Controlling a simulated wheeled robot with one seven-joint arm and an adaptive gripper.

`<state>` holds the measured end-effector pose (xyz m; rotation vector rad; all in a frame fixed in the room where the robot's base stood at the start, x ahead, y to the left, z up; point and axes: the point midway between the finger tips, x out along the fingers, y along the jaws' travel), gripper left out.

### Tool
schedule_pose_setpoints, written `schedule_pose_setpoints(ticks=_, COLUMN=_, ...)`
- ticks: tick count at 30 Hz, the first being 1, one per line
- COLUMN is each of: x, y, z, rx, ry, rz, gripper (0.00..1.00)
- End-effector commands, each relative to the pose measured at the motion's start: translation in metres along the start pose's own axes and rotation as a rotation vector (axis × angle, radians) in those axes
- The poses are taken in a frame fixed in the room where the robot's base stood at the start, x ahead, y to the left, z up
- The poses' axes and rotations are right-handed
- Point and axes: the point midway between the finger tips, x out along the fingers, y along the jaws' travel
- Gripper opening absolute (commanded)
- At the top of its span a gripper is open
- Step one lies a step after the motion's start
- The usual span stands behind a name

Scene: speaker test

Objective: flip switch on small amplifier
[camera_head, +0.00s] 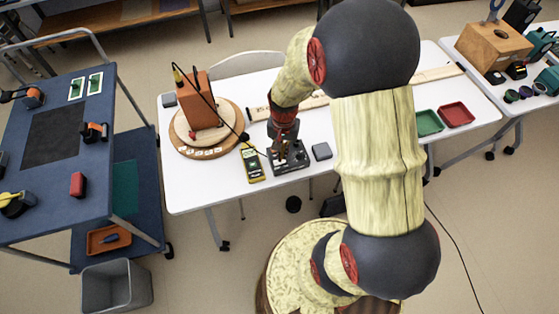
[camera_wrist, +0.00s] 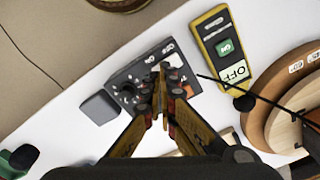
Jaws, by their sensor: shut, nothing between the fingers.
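The small amplifier (camera_head: 290,160) is a dark grey box with knobs and white markings on its top, lying on the white table in the head view. In the wrist view the amplifier (camera_wrist: 128,84) sits under my fingertips. My gripper (camera_head: 281,147) is shut and empty, with its tips over the amplifier's top panel. In the wrist view my gripper (camera_wrist: 163,72) shows its two tips together, close to the panel near a light-coloured patch. I cannot tell whether they touch it. The switch itself is not clear, and the fingers hide part of the panel.
A yellow meter (camera_head: 252,164) lies left of the amplifier, and a small grey box (camera_head: 322,151) right of it. An orange speaker (camera_head: 198,101) stands on a round wooden board (camera_head: 177,134), with a black cable towards the amplifier. Green (camera_head: 429,122) and red (camera_head: 455,114) trays are further right.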

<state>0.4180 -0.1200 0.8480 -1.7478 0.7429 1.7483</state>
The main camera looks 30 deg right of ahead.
Motion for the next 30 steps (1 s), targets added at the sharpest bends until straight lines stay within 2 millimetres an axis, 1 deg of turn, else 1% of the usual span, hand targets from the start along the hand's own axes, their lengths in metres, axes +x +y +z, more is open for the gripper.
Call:
schedule_pose_setpoints(ticks=11, x=0.0012, y=0.0000, z=0.0000, rx=0.000, ry=0.000, rz=0.000, gripper=0.00)
schedule_pose_setpoints(ticks=30, x=0.0099, y=0.0000, z=-0.0001, rx=0.000, ry=0.000, rz=0.000, gripper=0.00)
